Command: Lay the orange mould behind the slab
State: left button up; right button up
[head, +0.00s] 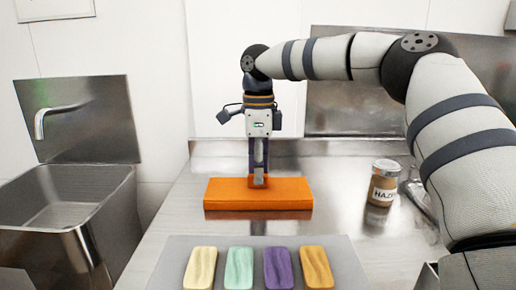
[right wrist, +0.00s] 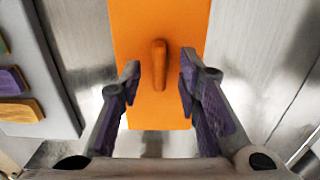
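The orange mould (head: 258,196), a flat block with an upright orange grip on top, lies flat on the steel counter behind the grey slab (head: 170,257), apart from it. In the right wrist view the mould (right wrist: 132,25) and its grip (right wrist: 159,65) are seen from above. My right gripper (head: 259,182) points down over the mould. In the right wrist view its fingers (right wrist: 159,78) stand apart, one on each side of the grip, with a gap on both sides. My left gripper is not in view.
Several coloured bars, cream, mint, purple and amber (head: 316,268), lie on the slab. A lidded jar (head: 383,184) stands right of the mould, with a clear object beside it. A sink (head: 65,210) is at the left. Bare counter (head: 345,165) lies behind and beside the mould.

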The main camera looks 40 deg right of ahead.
notch_tip(320, 180, up, 10)
jog(key=shift+r+b, duration=0.15)
jog(key=shift+b, duration=0.3)
